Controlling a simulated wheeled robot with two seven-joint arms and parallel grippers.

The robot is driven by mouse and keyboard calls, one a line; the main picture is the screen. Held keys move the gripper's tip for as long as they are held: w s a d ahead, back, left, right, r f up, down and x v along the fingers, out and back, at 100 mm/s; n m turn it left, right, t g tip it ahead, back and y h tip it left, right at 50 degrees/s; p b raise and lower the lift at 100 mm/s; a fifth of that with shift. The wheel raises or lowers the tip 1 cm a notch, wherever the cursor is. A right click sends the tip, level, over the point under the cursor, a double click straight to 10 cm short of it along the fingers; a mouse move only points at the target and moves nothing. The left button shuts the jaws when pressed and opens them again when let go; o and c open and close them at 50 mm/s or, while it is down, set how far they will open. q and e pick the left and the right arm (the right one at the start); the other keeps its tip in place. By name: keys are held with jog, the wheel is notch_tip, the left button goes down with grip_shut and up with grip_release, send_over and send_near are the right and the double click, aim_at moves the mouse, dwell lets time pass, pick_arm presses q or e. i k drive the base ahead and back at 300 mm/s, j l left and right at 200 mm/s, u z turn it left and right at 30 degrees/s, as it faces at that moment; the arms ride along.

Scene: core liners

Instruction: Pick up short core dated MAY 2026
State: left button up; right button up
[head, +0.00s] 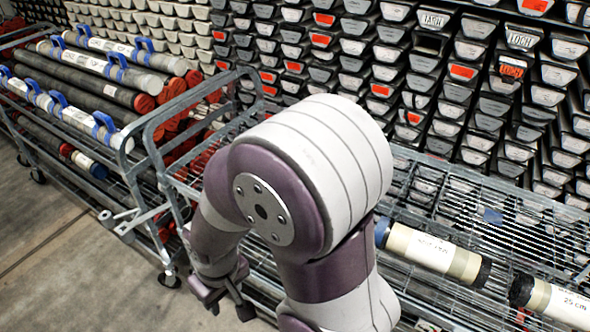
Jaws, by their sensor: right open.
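A short core (430,249) with a white label, a blue left end and a black right end lies on the wire rack right of my arm. The print on its label is too small to read. A second short core (562,303) with a black left end lies at the lower right and is cut off by the picture edge; its label seems to read 25 CM. I cannot make out MAY 2026 on either. My right gripper (224,298) is open and empty, pointing down left of both cores, apart from them. My left gripper is not in view.
A metal cart (128,160) at the left carries several long cores with blue clamps and red ends. A short piece (82,161) with a blue end lies on its lower level. Stacked core trays (400,75) fill the back. Bare floor (60,250) lies at the lower left.

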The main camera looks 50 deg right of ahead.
aim_at(430, 252)
jog(key=i+z, duration=0.25)
jog(key=z, duration=0.15)
jog(key=i+z, duration=0.2)
jog(key=z, duration=0.25)
jog(key=i+j+z, duration=0.15)
jog(key=z, duration=0.25)
jog(key=i+j+z, duration=0.25)
jog(key=z, duration=0.2)
jog(key=i+z, duration=0.2)
jog(key=z, duration=0.15)
jog(key=i+z, duration=0.4)
jog(key=z, duration=0.25)
jog(key=k+l+z, duration=0.15)
jog(key=z, duration=0.3)
jog(key=k+l+z, duration=0.2)
jog(key=z, duration=0.25)
jog(key=i+l, duration=0.15)
jog(key=l, duration=0.2)
jog(key=i+l+u, duration=0.15)
jog(key=l, duration=0.2)
jog(key=i+l, duration=0.2)
jog(key=l, duration=0.2)
jog(key=i+l+u, duration=0.1)
jog(key=l, duration=0.25)
jog(key=i+l+u, duration=0.1)
jog(key=l, duration=0.3)
jog(key=i+l, duration=0.15)
jog(key=l, duration=0.25)
jog(key=i+j+u, duration=0.05)
